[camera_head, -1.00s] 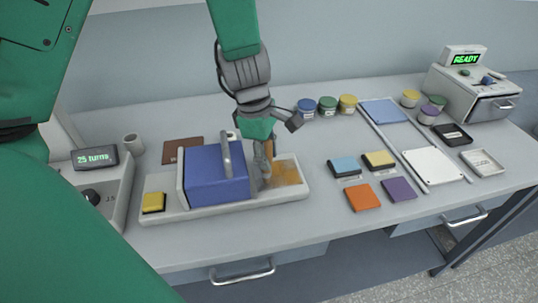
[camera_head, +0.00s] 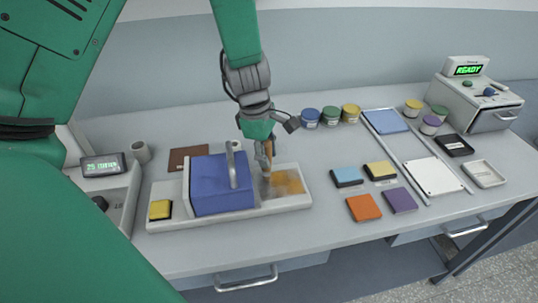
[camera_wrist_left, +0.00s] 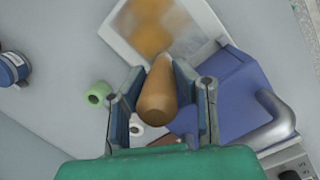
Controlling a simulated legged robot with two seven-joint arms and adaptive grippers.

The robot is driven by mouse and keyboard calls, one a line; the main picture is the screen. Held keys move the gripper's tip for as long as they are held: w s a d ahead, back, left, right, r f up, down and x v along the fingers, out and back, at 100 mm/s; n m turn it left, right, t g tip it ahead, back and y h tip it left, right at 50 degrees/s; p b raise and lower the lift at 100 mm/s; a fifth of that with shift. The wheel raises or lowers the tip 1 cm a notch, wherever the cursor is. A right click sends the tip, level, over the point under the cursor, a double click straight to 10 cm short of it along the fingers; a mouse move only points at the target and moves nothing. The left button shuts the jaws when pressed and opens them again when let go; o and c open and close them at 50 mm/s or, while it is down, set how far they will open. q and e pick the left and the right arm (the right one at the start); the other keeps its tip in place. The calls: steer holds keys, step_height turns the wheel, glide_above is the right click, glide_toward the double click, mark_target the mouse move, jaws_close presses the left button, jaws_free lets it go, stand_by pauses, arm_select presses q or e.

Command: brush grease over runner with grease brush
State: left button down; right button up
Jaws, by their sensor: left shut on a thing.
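My left gripper (camera_head: 264,146) is shut on the grease brush, whose tan wooden handle (camera_wrist_left: 158,97) stands between the fingers in the left wrist view. The brush's lower end points down over the right part of a long pale tray (camera_head: 300,203); its bristles are not clear. An amber, patchy smear (camera_head: 288,183) lies on that part, with a greyer area at its left, beside the brush. I cannot tell whether the bristles touch it. A blue block with a grey handle (camera_head: 217,186) sits on the tray just left of the brush. My right gripper is not in view.
A yellow block (camera_head: 160,209) sits at the tray's left end. A brown mat (camera_head: 188,156) lies behind. Several lidded jars (camera_head: 330,116) stand at the back. Coloured pads (camera_head: 364,207) and a white panel (camera_head: 433,176) lie to the right. A display unit (camera_head: 102,165) stands left.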

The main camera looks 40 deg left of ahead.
arm_select(q)
steer(key=shift+w+a, duration=0.35)
steer(key=shift+a, duration=0.05)
steer(key=shift+s+d+p, duration=0.65)
steer(key=shift+s+d, duration=0.7)
steer(key=shift+d, duration=0.25)
steer(key=shift+s, duration=0.1)
steer(key=shift+s+d, duration=0.45)
steer(key=shift+d, duration=0.15)
steer(key=shift+w+a+p, duration=0.55)
steer(key=shift+a+p, duration=0.05)
steer(key=shift+a, duration=0.1)
steer(key=shift+w+a+p, duration=0.75)
steer(key=shift+w+a, duration=0.1)
steer(key=shift+a, duration=0.2)
